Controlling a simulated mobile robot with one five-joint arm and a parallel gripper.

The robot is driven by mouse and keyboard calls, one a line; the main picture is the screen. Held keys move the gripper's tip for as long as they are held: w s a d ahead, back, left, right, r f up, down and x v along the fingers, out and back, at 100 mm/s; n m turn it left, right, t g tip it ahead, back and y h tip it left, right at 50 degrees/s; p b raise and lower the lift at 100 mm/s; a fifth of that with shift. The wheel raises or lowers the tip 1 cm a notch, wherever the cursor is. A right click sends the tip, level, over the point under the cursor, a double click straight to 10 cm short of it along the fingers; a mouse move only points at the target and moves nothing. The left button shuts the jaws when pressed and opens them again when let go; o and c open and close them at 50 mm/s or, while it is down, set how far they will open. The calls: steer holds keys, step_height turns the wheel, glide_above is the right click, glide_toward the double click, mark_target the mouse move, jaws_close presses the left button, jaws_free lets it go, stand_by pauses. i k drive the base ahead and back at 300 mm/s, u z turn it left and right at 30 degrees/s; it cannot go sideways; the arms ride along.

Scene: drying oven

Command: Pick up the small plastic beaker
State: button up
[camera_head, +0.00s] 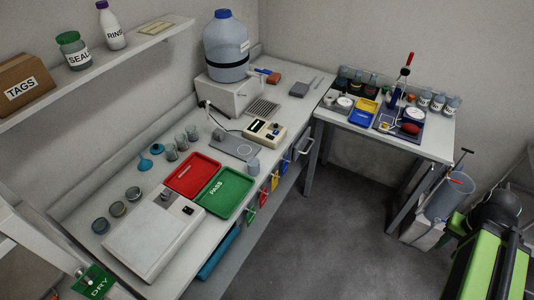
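A small grey cup-like beaker (253,165) stands upright on the white bench, behind the right corner of the green PASS tray (223,212) and close to the bench's front edge. I cannot tell from this view which one is the small plastic beaker.
A flat white box (155,235) and several round dishes (117,208) are at the bench's left. A meter (264,132) and a large bottle (226,48) are farther back. A side table (340,117) is crowded. Open floor (330,220) lies before the bench.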

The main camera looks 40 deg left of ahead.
mark_target(253, 162)
steer(key=z, duration=0.05)
steer(key=i, duration=2.35)
steer(key=u, duration=5.2)
steer(key=i, duration=0.1)
steer(key=z, duration=2.1)
steer(key=k, duration=0.2)
steer(key=u, duration=1.65)
steer(key=i, duration=1)
steer(key=u, duration=0.35)
